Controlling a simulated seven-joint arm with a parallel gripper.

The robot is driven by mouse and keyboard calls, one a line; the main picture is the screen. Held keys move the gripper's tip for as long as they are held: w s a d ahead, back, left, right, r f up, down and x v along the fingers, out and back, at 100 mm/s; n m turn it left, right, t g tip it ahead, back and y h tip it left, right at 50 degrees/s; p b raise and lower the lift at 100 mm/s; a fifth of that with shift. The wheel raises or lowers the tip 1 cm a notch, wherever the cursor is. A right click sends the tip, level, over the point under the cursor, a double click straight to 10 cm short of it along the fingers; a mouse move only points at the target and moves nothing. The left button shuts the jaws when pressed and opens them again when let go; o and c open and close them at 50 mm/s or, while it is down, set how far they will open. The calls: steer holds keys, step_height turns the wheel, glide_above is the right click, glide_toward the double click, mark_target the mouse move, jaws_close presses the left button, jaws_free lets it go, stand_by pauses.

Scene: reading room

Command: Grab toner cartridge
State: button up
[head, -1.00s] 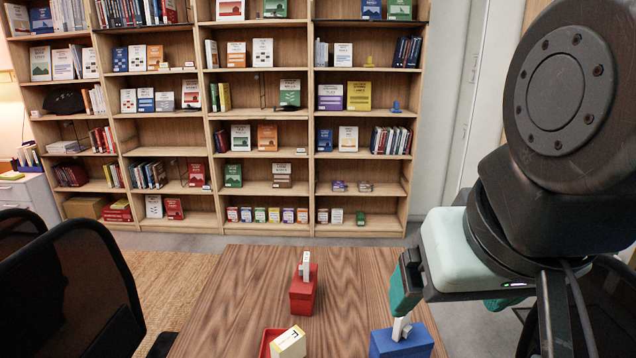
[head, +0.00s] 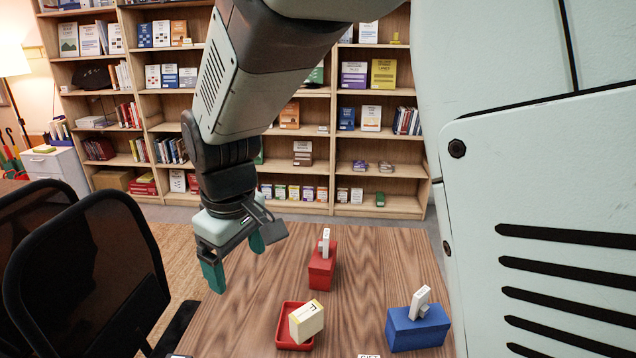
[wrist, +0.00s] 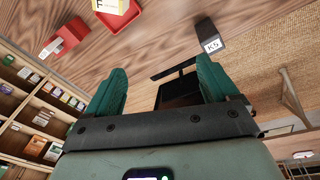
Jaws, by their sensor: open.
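My gripper (head: 237,267) is open and empty, above the left edge of the table in the head view. Its two green fingers frame an empty gap (wrist: 160,72) in the wrist view. In the wrist view, a dark block with a white "K5" label (wrist: 209,36) lies on the table near its edge, beyond the right finger. It looks like the toner cartridge, but I cannot be sure. A cream box marked "F" (head: 307,321) leans in a red tray (head: 284,338); the box also shows at the wrist view's top (wrist: 108,5).
A red box (head: 321,271) and a blue box (head: 418,332) with white tops stand on the wooden table (head: 375,270). Black mesh chairs (head: 85,275) stand close at the table's left. Bookshelves (head: 385,205) line the back. The table's far right part is clear.

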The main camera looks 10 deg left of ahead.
mark_target(168, 355)
steer(key=s+a+f+n, duration=0.1)
steer(key=s+a+f, duration=0.1)
steer(key=a+f, duration=0.2)
steer(key=s+a+f+n+g, duration=0.1)
steer(key=s+a+f+n, duration=0.1)
steer(key=a+f, duration=0.2)
steer(key=s+a+f+n+h, duration=0.1)
steer(key=s+a+f+n, duration=0.1)
steer(key=a+f, duration=0.3)
steer(key=shift+s+f+g, duration=0.1)
steer(key=shift+f+g, duration=0.2)
steer(key=shift+f, duration=0.05)
steer(key=f, duration=0.5)
steer(key=shift+s+a, duration=0.15)
steer(key=shift+a, duration=0.05)
step_height(168, 355, down, 6)
steer(key=shift+c, duration=0.3)
steer(key=c, duration=1.2)
